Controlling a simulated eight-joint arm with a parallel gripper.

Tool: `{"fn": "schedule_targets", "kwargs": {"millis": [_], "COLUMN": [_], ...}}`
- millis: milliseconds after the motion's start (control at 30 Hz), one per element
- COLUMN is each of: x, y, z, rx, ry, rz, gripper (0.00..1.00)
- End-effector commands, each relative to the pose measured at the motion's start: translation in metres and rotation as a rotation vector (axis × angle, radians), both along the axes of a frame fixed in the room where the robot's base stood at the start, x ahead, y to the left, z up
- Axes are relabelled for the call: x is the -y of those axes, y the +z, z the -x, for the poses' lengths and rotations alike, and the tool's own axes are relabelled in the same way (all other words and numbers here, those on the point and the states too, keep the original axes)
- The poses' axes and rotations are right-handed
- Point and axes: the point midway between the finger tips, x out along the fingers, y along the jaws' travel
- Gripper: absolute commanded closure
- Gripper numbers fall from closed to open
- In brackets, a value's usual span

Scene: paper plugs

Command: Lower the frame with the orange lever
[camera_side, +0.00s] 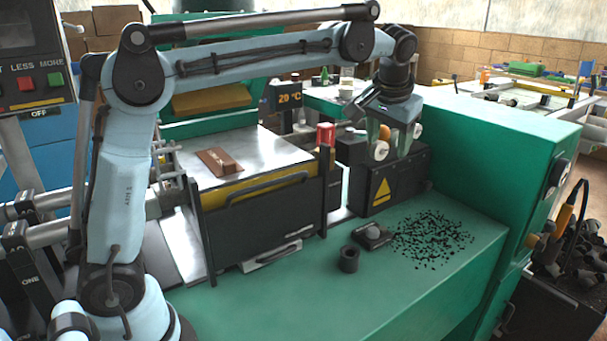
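My gripper (399,141) points down above the black box (408,182) with a yellow warning triangle. Its two fingers, with round white pads, stand apart. A small orange knob (386,132) shows between the fingers, close to the left one; it looks like the top of the orange lever. The lever's shaft is hidden, and I cannot tell whether a finger touches the knob. A dark frame with a grey bar handle (268,187) stands around the metal-topped press bed left of the box. I cannot tell which part is the frame tied to the lever.
A brown block (219,162) lies on the metal plate (262,148). A black ring (348,259), a dark piece (373,236) and scattered black bits (432,240) lie on the green bench (330,305). A green cabinet (500,150) stands close at right.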

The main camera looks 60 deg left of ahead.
Motion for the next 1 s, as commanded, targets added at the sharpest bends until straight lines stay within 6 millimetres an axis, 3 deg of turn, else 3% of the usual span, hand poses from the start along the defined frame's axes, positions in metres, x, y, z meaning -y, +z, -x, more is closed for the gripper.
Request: {"fn": "schedule_targets", "kwargs": {"millis": [233, 467, 667, 1000], "x": [-0.001, -0.006, -0.018, -0.039], "y": [0.000, -0.002, -0.008, 0.008], "z": [0.000, 0.008, 0.041, 0.100], "rx": [0.002, 0.013, 0.105, 0.492], "ry": [0.001, 0.024, 0.138, 0.443], "rz": [-0.003, 0.062, 0.362, 0.970], "gripper": [0.39, 0.72, 1.00, 1.00]}}
